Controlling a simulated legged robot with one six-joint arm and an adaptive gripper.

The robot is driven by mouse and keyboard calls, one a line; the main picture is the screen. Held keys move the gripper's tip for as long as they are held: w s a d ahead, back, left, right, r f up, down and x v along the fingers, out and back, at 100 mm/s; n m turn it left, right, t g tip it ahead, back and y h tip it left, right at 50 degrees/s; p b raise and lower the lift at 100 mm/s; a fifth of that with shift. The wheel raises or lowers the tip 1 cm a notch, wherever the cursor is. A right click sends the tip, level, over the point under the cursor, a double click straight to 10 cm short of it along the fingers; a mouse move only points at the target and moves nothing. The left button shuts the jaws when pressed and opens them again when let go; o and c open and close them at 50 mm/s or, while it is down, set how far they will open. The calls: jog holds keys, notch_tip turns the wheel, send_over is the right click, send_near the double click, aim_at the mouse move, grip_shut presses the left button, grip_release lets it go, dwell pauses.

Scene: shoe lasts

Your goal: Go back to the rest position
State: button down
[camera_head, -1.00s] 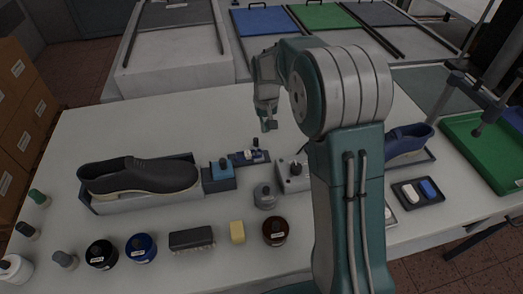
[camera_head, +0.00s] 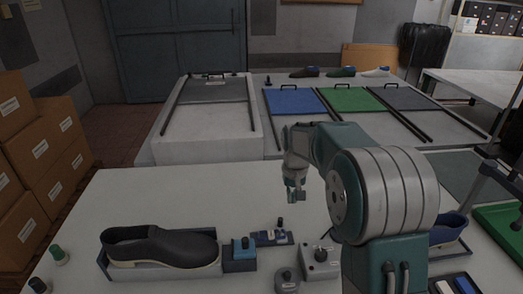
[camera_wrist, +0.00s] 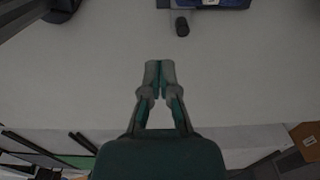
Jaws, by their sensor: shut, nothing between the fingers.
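My gripper (camera_head: 296,197) is above the far middle of the white table in the head view, apart from every object. In the wrist view my gripper (camera_wrist: 160,66) points at bare tabletop, its fingertips together with nothing between them. A black shoe (camera_head: 160,246) sits in a grey-blue holder at the left front. A blue shoe (camera_head: 449,228) at the right is partly hidden behind my arm.
A blue-topped block (camera_head: 241,252), a small blue rack (camera_head: 272,238) and a grey box with a knob (camera_head: 321,262) stand near the shoe. Brown cartons (camera_head: 45,150) are stacked at left.

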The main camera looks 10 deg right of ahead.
jog(key=s+r+t, duration=0.3)
jog(key=s+r, duration=0.9)
jog(key=s, duration=0.3)
jog(key=s+t, duration=0.2)
jog(key=s, duration=1.3)
jog(key=shift+d+f+t, duration=0.3)
jog(key=shift+d+f, duration=0.05)
jog(key=shift+f, duration=0.05)
